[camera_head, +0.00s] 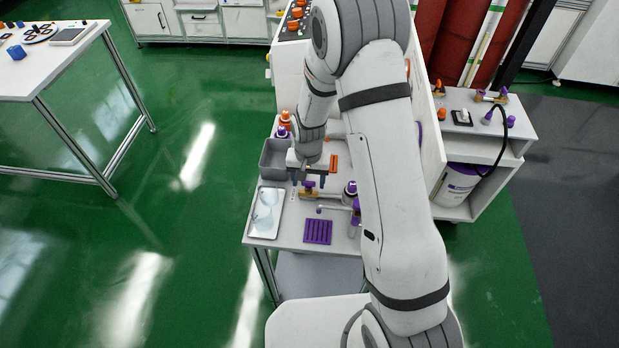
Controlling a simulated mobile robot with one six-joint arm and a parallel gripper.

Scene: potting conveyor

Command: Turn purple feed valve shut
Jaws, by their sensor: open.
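My gripper (309,179) is open, pointing down over the small work table (283,240). A brass valve with a small purple handle (308,185) sits just below and between its fingers. Contact cannot be made out at this size. A grey spout or pipe (334,208) runs close by on its near side.
A metal tray with clear round pieces (251,229), a grey bin (264,162), orange and purple-capped bottles (284,122) and a slotted purple block (318,232) surround the spot. A side shelf (518,128) at right carries more purple fittings and a black hose (507,145).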

